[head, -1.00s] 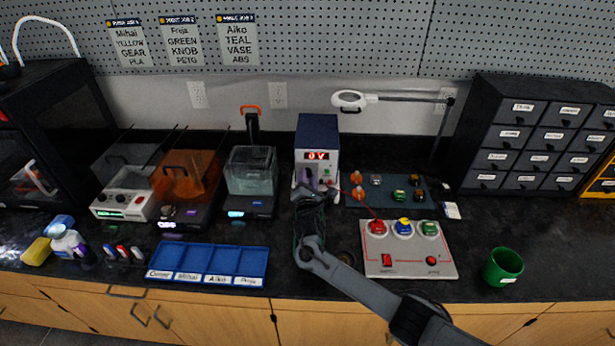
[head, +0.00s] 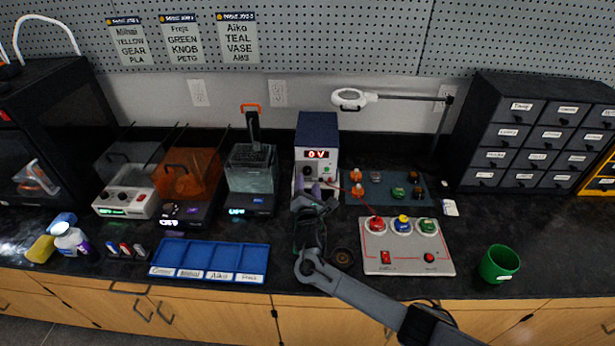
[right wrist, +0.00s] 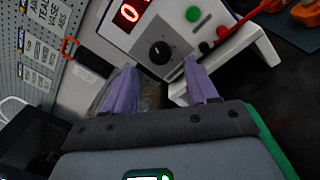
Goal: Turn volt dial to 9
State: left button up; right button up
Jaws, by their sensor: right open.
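The power supply (head: 317,140) is a box with a dark blue top and a white front, standing at the back of the counter. Its red display (head: 316,154) reads 0 V. In the right wrist view, the black volt dial (right wrist: 160,52) with a white pointer mark sits below the display (right wrist: 129,12). My right gripper (head: 314,190) is in front of the supply's lower front. In the right wrist view its purple fingers (right wrist: 158,88) are open and empty, apart from the dial and just short of it. My left gripper is in neither current view.
A grey panel (head: 409,265) with red, blue and green knobs lies right of my arm. A blue sorting tray (head: 210,257) lies to the left. A dark mat (head: 440,190) with small parts lies right of the supply. A green cup (head: 500,263) stands at far right.

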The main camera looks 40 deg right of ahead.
jog(key=p+v, duration=0.1)
jog(key=v, duration=0.5)
jog(key=shift+s+a+p, duration=0.2)
jog(key=shift+s+p, duration=0.05)
jog(key=shift+p, duration=0.05)
jog(key=shift+r, duration=0.1)
